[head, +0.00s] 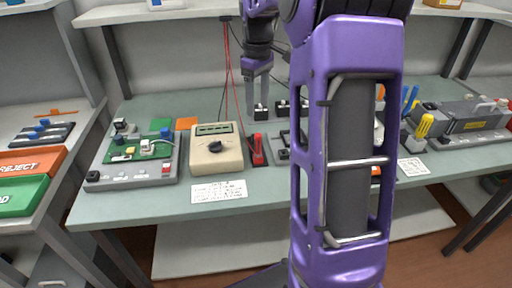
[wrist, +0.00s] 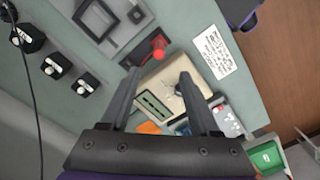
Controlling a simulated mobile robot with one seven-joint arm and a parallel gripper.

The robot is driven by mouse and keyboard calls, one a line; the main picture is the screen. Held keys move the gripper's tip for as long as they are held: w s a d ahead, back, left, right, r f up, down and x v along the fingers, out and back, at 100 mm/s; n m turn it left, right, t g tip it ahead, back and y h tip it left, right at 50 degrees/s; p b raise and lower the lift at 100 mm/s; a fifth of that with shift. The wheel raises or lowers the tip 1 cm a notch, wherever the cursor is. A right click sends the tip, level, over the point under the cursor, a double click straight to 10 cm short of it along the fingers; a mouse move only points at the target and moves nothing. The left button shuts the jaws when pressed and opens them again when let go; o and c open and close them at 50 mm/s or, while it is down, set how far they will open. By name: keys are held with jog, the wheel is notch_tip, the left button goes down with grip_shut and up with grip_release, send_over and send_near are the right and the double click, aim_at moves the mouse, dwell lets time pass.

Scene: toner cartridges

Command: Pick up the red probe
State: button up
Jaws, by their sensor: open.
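The red probe (head: 257,149) stands in a dark holder just right of the beige meter (head: 217,149) on the bench. In the wrist view the red probe (wrist: 158,48) shows just beyond and between my fingertips, beside the meter (wrist: 172,92). My gripper (head: 259,108) is open and empty, its fingers pointing down above the back of the bench, behind the probe in the head view. In the wrist view my gripper (wrist: 160,74) has its two fingers well apart, with the meter seen between them. The probe's lower part is hidden in its holder.
Red and dark cables (head: 236,80) hang behind the meter. Small black labelled blocks (wrist: 55,66) stand along the back. A grey frame fixture (wrist: 103,25) lies beside the probe. A circuit board tray (head: 135,155) is left of the meter. My arm hides the bench's middle right.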

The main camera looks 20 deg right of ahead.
aim_at(258, 143)
notch_tip(258, 143, down, 14)
jog(key=b, duration=0.2)
jog(key=shift+d+f+b, duration=0.1)
jog(key=shift+f+b, duration=0.1)
jog(key=shift+b, duration=0.1)
grip_shut()
dwell(0.3)
